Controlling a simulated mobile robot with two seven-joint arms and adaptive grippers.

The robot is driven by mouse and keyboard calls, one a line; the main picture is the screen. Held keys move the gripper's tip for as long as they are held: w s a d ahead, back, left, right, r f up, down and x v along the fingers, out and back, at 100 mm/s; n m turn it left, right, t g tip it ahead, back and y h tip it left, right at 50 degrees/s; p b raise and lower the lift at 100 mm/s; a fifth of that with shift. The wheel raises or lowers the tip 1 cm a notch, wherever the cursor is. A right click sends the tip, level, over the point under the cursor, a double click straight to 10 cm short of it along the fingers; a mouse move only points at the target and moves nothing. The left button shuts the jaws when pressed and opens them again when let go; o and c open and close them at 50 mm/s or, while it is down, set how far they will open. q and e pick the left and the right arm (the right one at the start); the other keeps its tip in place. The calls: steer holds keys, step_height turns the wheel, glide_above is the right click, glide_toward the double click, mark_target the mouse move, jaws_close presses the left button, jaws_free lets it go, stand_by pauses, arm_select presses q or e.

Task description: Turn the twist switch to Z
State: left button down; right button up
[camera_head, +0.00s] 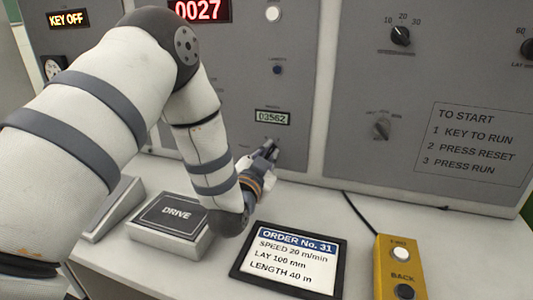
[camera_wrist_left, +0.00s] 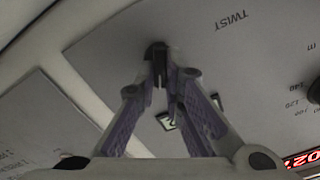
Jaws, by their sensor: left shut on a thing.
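The twist switch shows in the left wrist view as a small dark knob (camera_wrist_left: 156,50) on the grey panel, beside the printed word TWIST (camera_wrist_left: 231,20). My left gripper (camera_wrist_left: 160,80) is shut on it, with the fingertips at the knob. My right gripper is not in view.
An order card (camera_head: 290,262) and a DRIVE box (camera_head: 172,218) are on the desk. A yellow pendant (camera_head: 385,272) with FWD and BACK buttons is at the right. A display reads KEY OFF (camera_head: 69,19).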

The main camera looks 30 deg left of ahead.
mark_target(274, 110)
arm_select(q)
steer(key=shift+f+m, duration=0.1)
steer(key=shift+m, duration=0.2)
stand_by(0.4)
steer(key=c, duration=1.7)
jaws_free()
step_height(274, 110, up, 10)
steer(key=shift+r, duration=0.1)
